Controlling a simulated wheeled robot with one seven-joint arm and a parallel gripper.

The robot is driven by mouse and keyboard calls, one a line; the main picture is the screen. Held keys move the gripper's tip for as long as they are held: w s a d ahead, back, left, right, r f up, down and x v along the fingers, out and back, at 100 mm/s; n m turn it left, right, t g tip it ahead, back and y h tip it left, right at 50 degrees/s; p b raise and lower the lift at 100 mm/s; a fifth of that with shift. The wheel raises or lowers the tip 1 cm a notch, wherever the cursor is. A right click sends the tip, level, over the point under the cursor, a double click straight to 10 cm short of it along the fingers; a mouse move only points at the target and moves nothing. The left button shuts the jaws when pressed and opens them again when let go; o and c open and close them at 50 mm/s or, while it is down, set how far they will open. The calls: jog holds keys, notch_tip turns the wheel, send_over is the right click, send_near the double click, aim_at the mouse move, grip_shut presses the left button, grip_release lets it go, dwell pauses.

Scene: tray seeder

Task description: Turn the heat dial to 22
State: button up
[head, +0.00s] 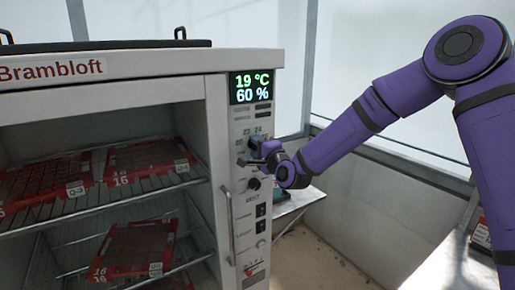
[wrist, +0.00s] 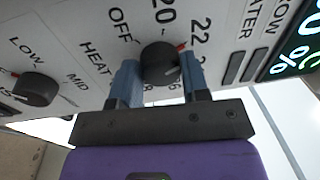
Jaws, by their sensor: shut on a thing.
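The heat dial (wrist: 160,62) is a dark round knob on the pale control panel, with OFF, 20 and 22 printed around it in the wrist view. A short red mark shows at its upper right edge, on the side toward the printed 22; its exact alignment is hard to tell. My gripper (wrist: 160,80) is shut on the dial, one blue finger on each side of it. In the head view my gripper (head: 262,153) is at the panel below the 20, 22 and 24 labels and hides most of the dial. The display (head: 252,87) reads 19 °C and 60 %.
A second knob marked LOW and MID (wrist: 36,89) sits close beside my gripper; in the head view it is just below (head: 254,183). Switches (head: 260,211) and a vertical handle (head: 228,222) are lower down. Red trays (head: 134,246) lie on open shelves at left.

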jog(key=o, duration=0.9)
jog(key=v, duration=1.1)
jog(key=shift+w, duration=0.1)
